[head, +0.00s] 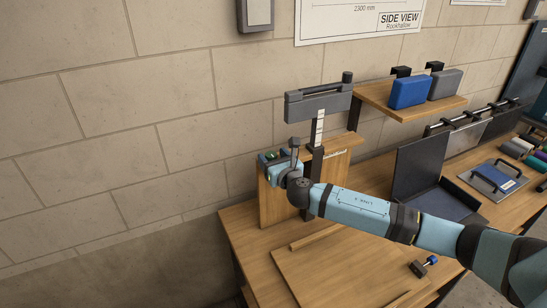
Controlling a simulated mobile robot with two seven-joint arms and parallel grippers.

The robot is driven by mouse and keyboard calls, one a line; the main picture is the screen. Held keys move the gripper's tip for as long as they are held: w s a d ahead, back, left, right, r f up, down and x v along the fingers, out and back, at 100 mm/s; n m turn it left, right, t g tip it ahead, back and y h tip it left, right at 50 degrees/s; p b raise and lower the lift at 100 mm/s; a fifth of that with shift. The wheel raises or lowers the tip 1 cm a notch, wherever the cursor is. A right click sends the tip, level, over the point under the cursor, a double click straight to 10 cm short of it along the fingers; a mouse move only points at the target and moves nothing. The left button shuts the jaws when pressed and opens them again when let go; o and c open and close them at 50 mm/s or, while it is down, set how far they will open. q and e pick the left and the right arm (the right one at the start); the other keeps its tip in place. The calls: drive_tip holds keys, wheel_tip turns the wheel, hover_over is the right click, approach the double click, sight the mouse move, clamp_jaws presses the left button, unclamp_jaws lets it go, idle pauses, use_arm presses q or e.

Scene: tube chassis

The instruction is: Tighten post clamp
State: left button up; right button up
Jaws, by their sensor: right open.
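The post (317,138) is a dark upright bar with a pale scale strip, standing at the back left of the wooden bench. A grey horizontal arm (318,103) with a dark knob sits at its top. A small dark knob on a stem (294,147) shows beside the post, just above my right gripper; I cannot tell if it is the clamp's handle. My right gripper (271,160) is open, left of the post and in front of a wooden upright board (335,170). My wrist hides the lower post and part of the board. My left gripper is not in view.
A wooden shelf (375,101) on the wall carries a blue block (409,92) and a grey block (445,84). A dark angled bracket (420,165) and a handled plate (493,178) stand at right. A small blue-ended part (424,266) lies near a flat board (345,270).

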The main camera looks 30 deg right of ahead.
drive_tip(key=c, duration=0.9)
